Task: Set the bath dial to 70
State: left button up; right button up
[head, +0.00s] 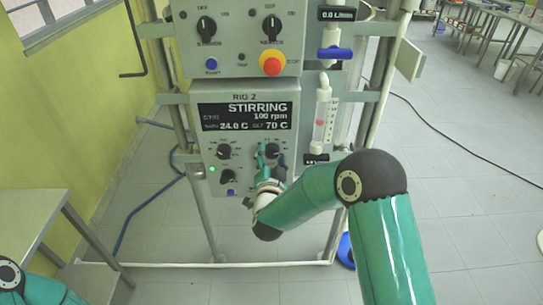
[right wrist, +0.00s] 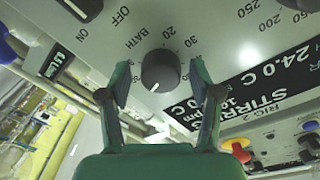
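The bath dial (right wrist: 160,71) is a round black knob with a white pointer line, labelled BATH on a grey panel. In the right wrist view its pointer is toward the lower left. My right gripper (right wrist: 160,82) is open, its two green fingers on either side of the knob with gaps visible. In the head view the right gripper (head: 271,160) is at the right-hand dial of the lower panel and partly covers it. The display (head: 244,116) reads STIRRING, 100 rpm, 24.0 C and SET 70 C. My left gripper is out of view.
Another dial (head: 223,151) sits left of the bath dial, with a lower knob (head: 228,176) beneath. The upper box carries a red stop button (head: 272,63). A flowmeter tube (head: 324,115) stands right of the panel. A bench (head: 30,215) is at the left.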

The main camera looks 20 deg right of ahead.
jog(key=c, duration=0.9)
jog(key=n+b, duration=0.2)
jog(key=b, duration=0.1)
jog(key=shift+f, duration=0.25)
jog(key=shift+r+n+b, duration=0.2)
jog(key=shift+n+b, duration=0.2)
jog(key=shift+b, duration=0.05)
jog(key=o, duration=1.1)
jog(key=shift+s+a, duration=0.1)
